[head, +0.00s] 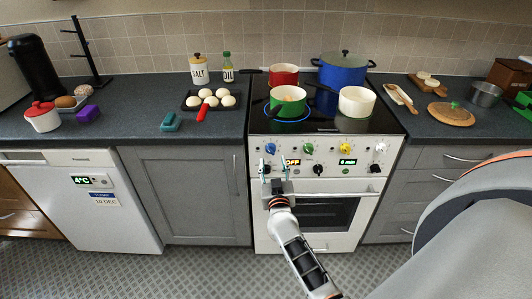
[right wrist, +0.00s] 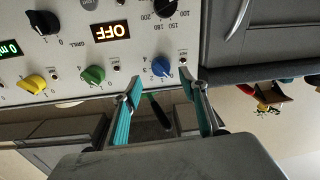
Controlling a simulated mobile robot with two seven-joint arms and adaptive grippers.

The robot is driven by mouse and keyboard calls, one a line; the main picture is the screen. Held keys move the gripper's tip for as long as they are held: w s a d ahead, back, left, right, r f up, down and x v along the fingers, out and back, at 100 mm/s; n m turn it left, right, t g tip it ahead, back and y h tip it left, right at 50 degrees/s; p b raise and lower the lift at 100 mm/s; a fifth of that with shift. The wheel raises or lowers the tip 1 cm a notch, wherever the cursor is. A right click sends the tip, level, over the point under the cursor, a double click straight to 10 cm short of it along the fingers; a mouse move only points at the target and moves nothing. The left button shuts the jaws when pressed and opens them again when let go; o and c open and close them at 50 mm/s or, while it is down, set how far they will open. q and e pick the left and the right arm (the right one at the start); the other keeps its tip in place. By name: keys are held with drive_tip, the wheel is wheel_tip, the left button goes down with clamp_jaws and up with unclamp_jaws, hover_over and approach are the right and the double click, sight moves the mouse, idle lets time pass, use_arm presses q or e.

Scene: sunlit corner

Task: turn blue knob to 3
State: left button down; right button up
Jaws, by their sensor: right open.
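The blue knob (head: 270,148) is the leftmost coloured knob on the white stove front (head: 257,205). In the right wrist view, which is upside down, the blue knob (right wrist: 161,68) is just beyond the fingertips. Its setting is too small to read. My right gripper (head: 273,167) is open and empty, with its teal-padded fingers just below and in front of the knob. In the wrist view the right gripper (right wrist: 163,80) has its fingertips spread on both sides of the knob, apart from it. My left gripper is not in view.
Green (head: 308,148), yellow (head: 345,149) and white (head: 380,147) knobs sit to the right. A display reading OFF (head: 292,161) is close by the fingers. The oven handle (head: 330,194) runs below. Pots, including a green one (head: 288,101), stand on the hob.

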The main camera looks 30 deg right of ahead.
sight(271, 153)
drive_tip(key=shift+b+x, duration=0.55)
drive_tip(key=shift+x, duration=2.25)
drive_tip(key=shift+a, duration=0.1)
drive_tip(key=c, duration=1.1)
